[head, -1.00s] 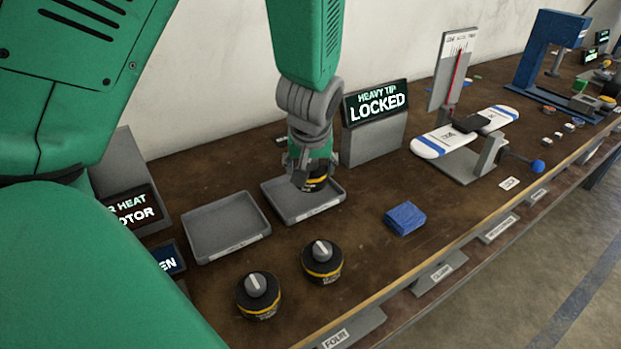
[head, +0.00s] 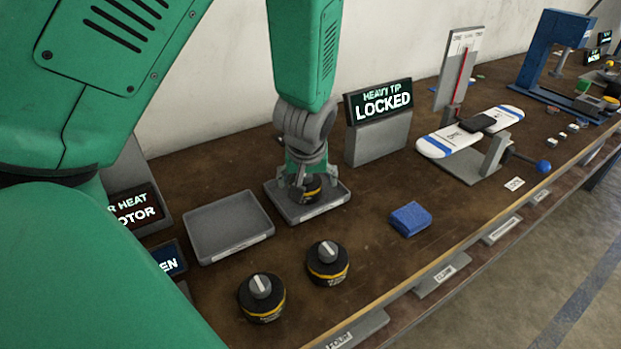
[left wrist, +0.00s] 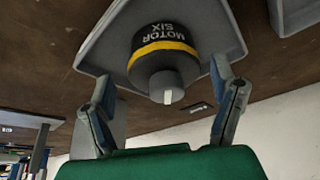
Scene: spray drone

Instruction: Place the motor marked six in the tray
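The motor marked six (left wrist: 165,48) is black with a yellow band and a grey knob. It rests in the right-hand grey tray (head: 335,198), and its label reads clearly in the left wrist view. In the head view the motor (head: 312,188) is partly covered by my gripper. My left gripper (head: 304,182) is right above it, its fingers spread on both sides of the motor with gaps between in the left wrist view. My right gripper is in neither view.
An empty grey tray (head: 228,228) lies to the left. Two similar motors (head: 262,297) (head: 328,262) stand in front. A blue block (head: 409,219) lies to the right. A sign reading LOCKED (head: 380,103) stands behind the tray. A balance board (head: 470,132) is farther right.

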